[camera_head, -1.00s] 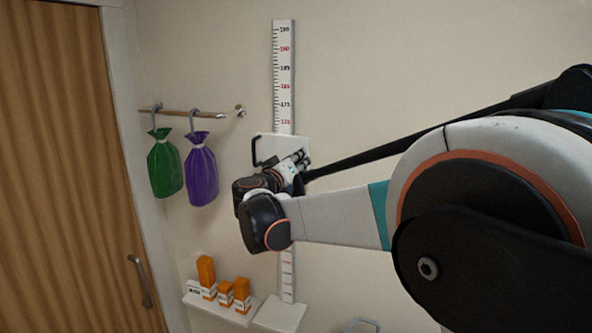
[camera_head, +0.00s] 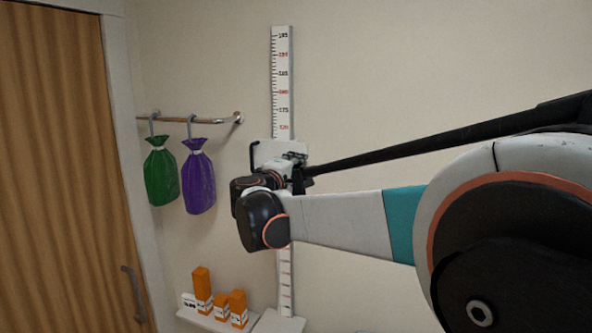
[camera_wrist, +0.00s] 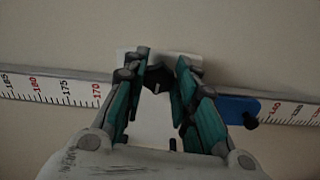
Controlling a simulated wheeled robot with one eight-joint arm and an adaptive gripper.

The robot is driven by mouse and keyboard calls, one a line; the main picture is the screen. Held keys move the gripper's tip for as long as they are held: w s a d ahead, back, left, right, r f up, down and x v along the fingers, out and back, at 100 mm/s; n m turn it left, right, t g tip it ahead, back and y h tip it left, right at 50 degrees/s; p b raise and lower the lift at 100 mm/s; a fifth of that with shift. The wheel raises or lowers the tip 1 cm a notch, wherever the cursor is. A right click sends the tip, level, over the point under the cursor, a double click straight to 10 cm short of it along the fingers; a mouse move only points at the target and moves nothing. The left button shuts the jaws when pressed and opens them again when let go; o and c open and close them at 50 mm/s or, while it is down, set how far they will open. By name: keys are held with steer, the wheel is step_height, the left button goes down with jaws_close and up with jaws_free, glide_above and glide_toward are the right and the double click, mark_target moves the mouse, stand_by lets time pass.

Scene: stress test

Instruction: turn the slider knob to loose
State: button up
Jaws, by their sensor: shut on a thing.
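The slider is a white plate on the tall height scale; in the head view its plate (camera_head: 266,150) shows behind my arm, with a black handle at its left. In the wrist view, the white plate (camera_wrist: 152,132) lies between my fingers. The dark slider knob (camera_wrist: 158,76) sits between the fingertips. My gripper (camera_wrist: 163,62) is shut on the knob, one teal-lined finger on each side. In the head view my gripper (camera_head: 296,160) is at the plate, and the knob is hidden. A pointer mark on the knob cannot be read.
The height scale (camera_head: 283,75) runs up the wall; a blue part (camera_wrist: 236,108) sits on it in the wrist view. Green (camera_head: 161,175) and purple (camera_head: 199,180) bags hang from a rail at left. Orange boxes (camera_head: 202,284) stand on a low shelf. A wooden door is far left.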

steer(key=shift+n, duration=0.6)
steer(key=o, duration=1.1)
steer(key=shift+c, duration=0.2)
steer(key=v, duration=0.7)
steer(key=shift+s, duration=0.2)
steer(key=shift+a, duration=0.1)
